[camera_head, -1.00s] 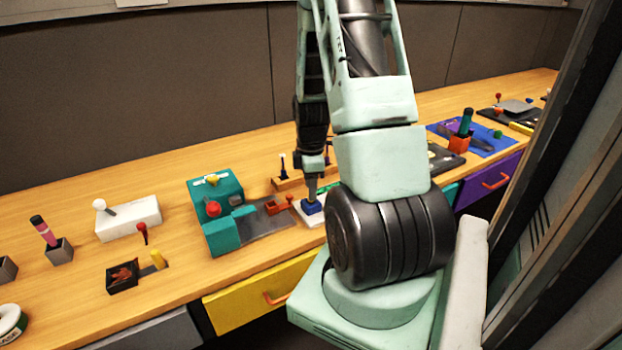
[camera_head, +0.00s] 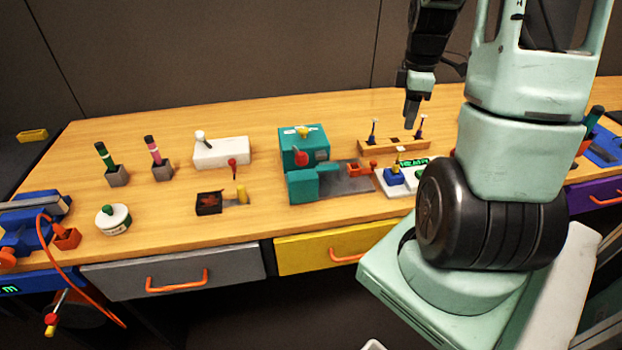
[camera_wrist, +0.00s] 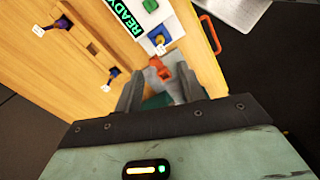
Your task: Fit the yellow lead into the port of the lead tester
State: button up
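The lead tester (camera_head: 388,188) is a white panel with a lit READY display (camera_wrist: 130,20), a green button and a blue block (camera_wrist: 167,36). A yellow lead (camera_wrist: 159,33) with a white tag appears to stand in the blue block; how deep it sits I cannot tell. The wooden rack (camera_head: 395,148) behind the tester holds two dark leads, and its middle slot (camera_wrist: 92,48) looks empty. My gripper (camera_head: 411,115) is raised above the rack in the head view. Its fingers (camera_wrist: 158,90) are apart with nothing between them in the wrist view.
A teal machine (camera_head: 304,145) with a grey plate (camera_head: 345,180) and orange-red parts stands left of the tester. A white box (camera_head: 222,153) with a lever is farther left. Drawers with orange handles line the front edge. The bench behind the rack is clear.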

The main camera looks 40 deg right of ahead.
jog(key=w+a+r, duration=0.1)
jog(key=w+a, duration=0.2)
jog(key=a, duration=1.1)
jog(key=w+a+r, duration=0.1)
jog(key=w+a, duration=0.3)
jog(key=a, duration=1)
jog(key=s+a, duration=1.4)
jog(key=a, duration=0.4)
jog(key=shift+s+r+y, duration=0.15)
jog(key=shift+s+y, duration=0.15)
jog(key=shift+s, duration=0.05)
